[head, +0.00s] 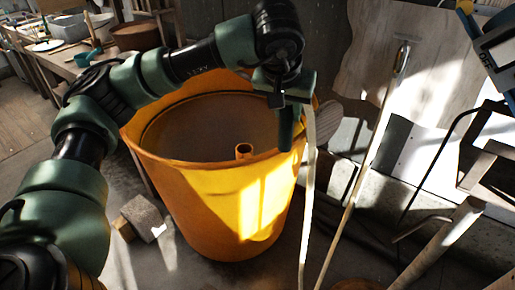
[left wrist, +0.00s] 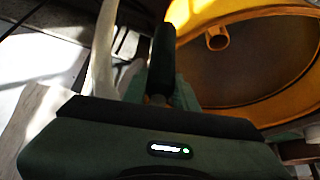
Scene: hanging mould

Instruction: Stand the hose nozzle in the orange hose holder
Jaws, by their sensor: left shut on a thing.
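The orange hose holder (head: 225,205) is a large round tub on the floor in the middle of the head view. A short upright orange tube (head: 243,150) stands inside it; in the left wrist view the holder (left wrist: 255,12) and its tube (left wrist: 217,39) show at the upper right. My left gripper (head: 286,97) is above the holder's right rim, shut on the hose nozzle (head: 286,128). The dark nozzle (left wrist: 161,58) points downward in the head view, to the right of the tube. Its pale hose (head: 308,180) hangs down outside the holder. My right gripper is out of view.
A grey block (head: 144,217) lies on the floor left of the holder. A long wooden pole (head: 362,172) leans against the wall on the right. A cluttered workbench (head: 75,62) stands at the upper left. Wooden rails (head: 462,215) fill the right side.

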